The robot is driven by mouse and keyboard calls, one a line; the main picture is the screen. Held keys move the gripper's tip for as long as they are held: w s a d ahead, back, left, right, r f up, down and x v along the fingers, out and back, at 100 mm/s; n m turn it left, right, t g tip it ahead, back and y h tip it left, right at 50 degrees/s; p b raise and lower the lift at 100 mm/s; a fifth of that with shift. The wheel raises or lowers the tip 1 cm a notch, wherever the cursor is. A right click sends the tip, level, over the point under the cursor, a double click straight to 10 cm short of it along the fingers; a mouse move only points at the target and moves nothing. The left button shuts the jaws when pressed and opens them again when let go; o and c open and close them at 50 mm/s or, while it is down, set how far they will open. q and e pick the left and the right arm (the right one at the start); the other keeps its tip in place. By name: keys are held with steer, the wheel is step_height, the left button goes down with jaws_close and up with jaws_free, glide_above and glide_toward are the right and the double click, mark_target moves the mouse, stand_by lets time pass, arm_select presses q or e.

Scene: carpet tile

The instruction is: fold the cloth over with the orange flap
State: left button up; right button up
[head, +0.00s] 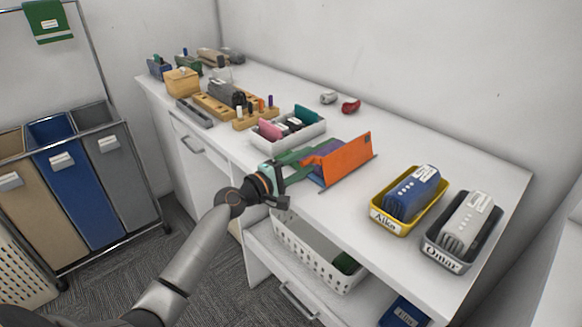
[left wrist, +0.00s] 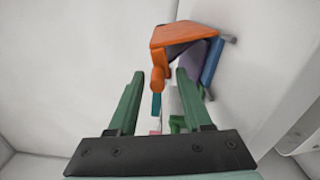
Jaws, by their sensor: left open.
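The orange flap (head: 347,162) stands steeply raised on the white counter, right of the middle. In the left wrist view the orange flap (left wrist: 183,36) is at the top, with a short orange tab (left wrist: 158,76) hanging toward me. Purple and blue material (head: 318,172) shows beside the flap; I cannot tell which part is the cloth and which is board. My left gripper (head: 309,161) is open, its green fingers pointing at the flap's left side. In the left wrist view the tab appears between the fingertips; contact is not clear. My right gripper is out of view.
A white tray (head: 312,134) with colored items stands just behind the gripper. A white basket (head: 300,252) sits below. The counter behind the flap is mostly clear.

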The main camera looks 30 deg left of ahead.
arm_select(q)
steer(key=b+v, duration=0.1)
steer(key=v, duration=1.1)
steer(key=shift+s+r, duration=0.1)
steer(key=s+d+f+m+g+y+p, duration=0.1)
steer(key=s+d+f+m+g+p, duration=0.2)
steer(key=f, duration=0.4)
steer(key=s+d+f+m+g+y, duration=0.1)
steer(key=s+d+f+m, duration=0.25)
steer(key=f, duration=0.45)
steer(key=s+d+f+m+g+p, duration=0.1)
steer(key=s+d+f+m, duration=0.2)
steer(key=s+m, duration=0.1)
steer(key=s+d+f+m+g+y+p, duration=0.1)
steer(key=s+d+f+m, duration=0.2)
steer(key=s, duration=0.4)
steer(key=s+d+f+m+g+p, duration=0.1)
steer(key=s+d+f+m, duration=0.1)
steer(key=s+m, duration=0.3)
steer(key=shift+s+d+f+g+y, duration=0.25)
steer(key=shift+d+f+g+y, duration=0.05)
steer(key=shift+d+f+y, duration=0.15)
